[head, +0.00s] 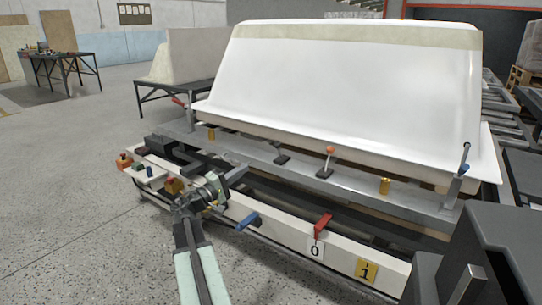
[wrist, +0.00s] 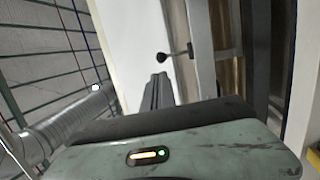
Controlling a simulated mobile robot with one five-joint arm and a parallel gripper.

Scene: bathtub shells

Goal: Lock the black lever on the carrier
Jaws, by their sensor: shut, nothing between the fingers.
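The carrier (head: 350,186) is a grey frame under a large white bathtub shell (head: 345,85). A small black lever (head: 281,158) stands on its front rail, left of a lever with an orange ball (head: 327,160). In the wrist view a black ball-ended lever (wrist: 175,55) sticks out sideways from a grey rail, just beyond and right of my fingertips. My gripper (wrist: 159,79) is shut and empty, apart from that lever. In the head view my gripper (head: 222,184) is at the left front of the carrier, left of the black lever; its fingertips are hard to make out there.
A pale front beam (head: 285,236) carries a blue handle (head: 247,221), a red lever (head: 322,225) and plates marked 0 and 1. Brass pins (head: 385,186) stand on the rail. A dark machine block (head: 490,250) fills the right front.

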